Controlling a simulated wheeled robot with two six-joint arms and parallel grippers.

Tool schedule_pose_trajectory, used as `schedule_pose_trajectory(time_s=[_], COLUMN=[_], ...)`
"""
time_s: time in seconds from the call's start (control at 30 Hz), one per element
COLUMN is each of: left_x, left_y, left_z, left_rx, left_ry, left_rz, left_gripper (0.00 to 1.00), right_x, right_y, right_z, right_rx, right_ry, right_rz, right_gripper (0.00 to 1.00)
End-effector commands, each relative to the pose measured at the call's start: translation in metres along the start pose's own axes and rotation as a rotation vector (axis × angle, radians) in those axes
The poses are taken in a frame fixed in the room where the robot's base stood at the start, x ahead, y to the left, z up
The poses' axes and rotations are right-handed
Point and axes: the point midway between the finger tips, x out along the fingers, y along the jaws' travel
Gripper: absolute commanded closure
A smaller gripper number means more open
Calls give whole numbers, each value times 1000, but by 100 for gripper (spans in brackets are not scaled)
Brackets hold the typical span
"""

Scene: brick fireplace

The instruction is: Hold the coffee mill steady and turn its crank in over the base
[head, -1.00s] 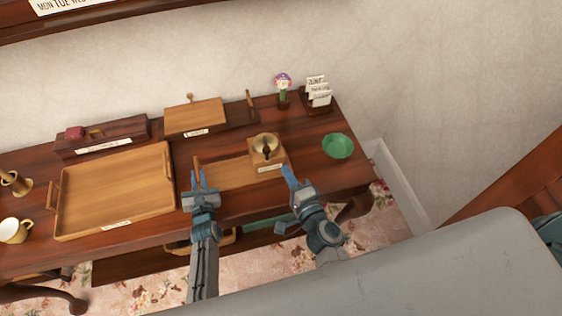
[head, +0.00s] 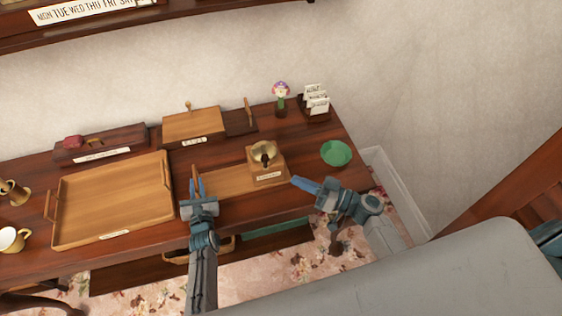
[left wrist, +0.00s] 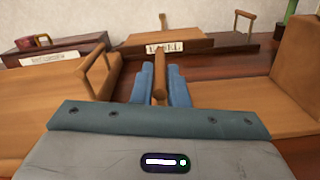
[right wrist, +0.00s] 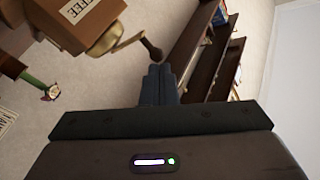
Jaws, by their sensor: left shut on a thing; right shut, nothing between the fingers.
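The coffee mill (head: 268,178) is a wooden box with a brass bowl on top and a label on its front. It stands at the right end of a flat wooden board base (head: 225,181). Its crank ends in a dark knob (head: 265,159), which shows at the bowl's front side. In the right wrist view, the crank knob (right wrist: 152,48) sticks out past the mill. My left gripper (head: 196,182) is shut on the upright wooden handle (left wrist: 160,80) at the base's left end. My right gripper (head: 294,181) is shut and empty, just right of the mill, apart from the knob.
A large wooden tray (head: 110,200) lies left of the base. A green bowl (head: 336,153) stands to the right. Behind are a lidded box (head: 192,127), a flower figure (head: 281,98) and a card holder (head: 315,103). The table's front edge is close.

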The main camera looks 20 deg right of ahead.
Motion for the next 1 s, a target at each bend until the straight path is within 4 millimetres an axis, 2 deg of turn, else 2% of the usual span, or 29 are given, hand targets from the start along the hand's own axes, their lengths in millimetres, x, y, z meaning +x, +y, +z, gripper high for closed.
schedule_pose_trajectory(time_s=[0.03, 0.2, 0.3, 0.47, 0.57, 0.67, 1.0], left_x=[0, 0, 0, 0, 0, 0, 0], left_y=[0, 0, -1, -1, -1, -1, 0], left_z=[0, 0, 0, 0, 0, 0, 0], left_rx=[0, 0, 0, 0, 0, 0, 0], left_ry=[0, 1, 1, 1, 1, 1, 1], left_rz=[0, 0, -1, -1, -1, -1, -1], left_gripper=[100, 100, 100, 100, 100, 100, 100], right_x=[-7, -32, -44, -51, -43, -28, 41], right_y=[13, 39, 48, 54, 52, 48, 32], right_z=[-10, -37, -49, -58, -57, -54, -35], right_rx=[-97, -362, -459, -528, -536, -536, -534], right_ry=[-44, -143, -173, -191, -190, -187, -187], right_rz=[-46, -190, -244, -287, -293, -294, -292], right_gripper=[100, 100, 100, 100, 100, 100, 100])
